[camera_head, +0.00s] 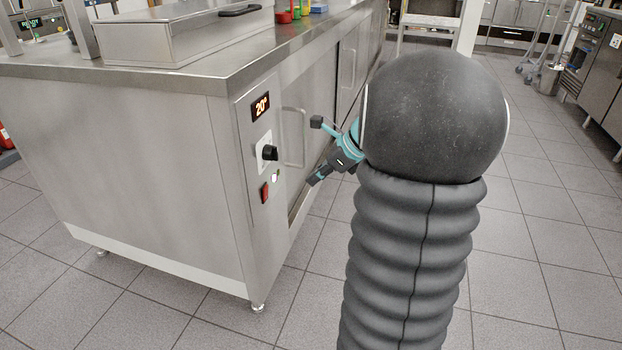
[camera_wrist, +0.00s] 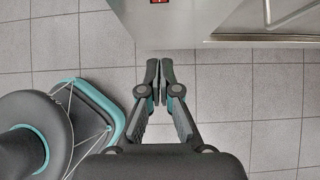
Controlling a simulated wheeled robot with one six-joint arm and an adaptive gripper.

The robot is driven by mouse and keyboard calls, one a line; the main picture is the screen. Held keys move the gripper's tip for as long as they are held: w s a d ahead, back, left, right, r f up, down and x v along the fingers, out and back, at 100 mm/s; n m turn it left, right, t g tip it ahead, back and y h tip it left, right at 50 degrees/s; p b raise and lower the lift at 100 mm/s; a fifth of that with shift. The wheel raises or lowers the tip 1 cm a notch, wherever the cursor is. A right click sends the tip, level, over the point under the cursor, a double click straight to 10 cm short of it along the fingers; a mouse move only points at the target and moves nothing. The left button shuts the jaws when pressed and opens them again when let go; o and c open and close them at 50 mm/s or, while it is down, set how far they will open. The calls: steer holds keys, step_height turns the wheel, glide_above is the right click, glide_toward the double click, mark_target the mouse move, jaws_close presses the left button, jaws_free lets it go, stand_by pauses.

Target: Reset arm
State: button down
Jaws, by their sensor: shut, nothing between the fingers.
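My gripper (camera_wrist: 160,84) shows in the wrist view with its two fingers together and nothing between them. It is over the tiled floor, close to the side of a steel cabinet (camera_wrist: 180,22). In the head view my arm fills the right of the middle, and part of my gripper (camera_head: 314,182) shows to its left, in front of the cabinet's door side. My round black arm joint hides part of the scene behind it.
The steel counter (camera_head: 150,150) has a control panel with a display (camera_head: 260,106), a knob (camera_head: 269,152) and a door handle (camera_head: 293,137). A steel box (camera_head: 180,35) stands on top. Tiled floor (camera_head: 560,230) is clear at right; a steel unit (camera_head: 595,65) stands at far right.

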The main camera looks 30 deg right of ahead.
stand_by(0.5)
steer(key=s+a+f+n+g+h, duration=0.2)
steer(key=s+a+f+n+g, duration=0.15)
steer(key=s+n, duration=0.65)
steer(key=s+a+r+n+t+h, duration=0.1)
steer(key=s+a+r+n, duration=0.3)
steer(key=a+n, duration=0.5)
steer(key=s+a+r+n+t+h, duration=0.2)
steer(key=s+a+r+n, duration=0.1)
steer(key=s+a+n, duration=0.4)
steer(key=shift+s+a+r+n+p, duration=0.15)
steer(key=shift+a+r+n+p, duration=0.2)
steer(key=shift+a+n, duration=0.7)
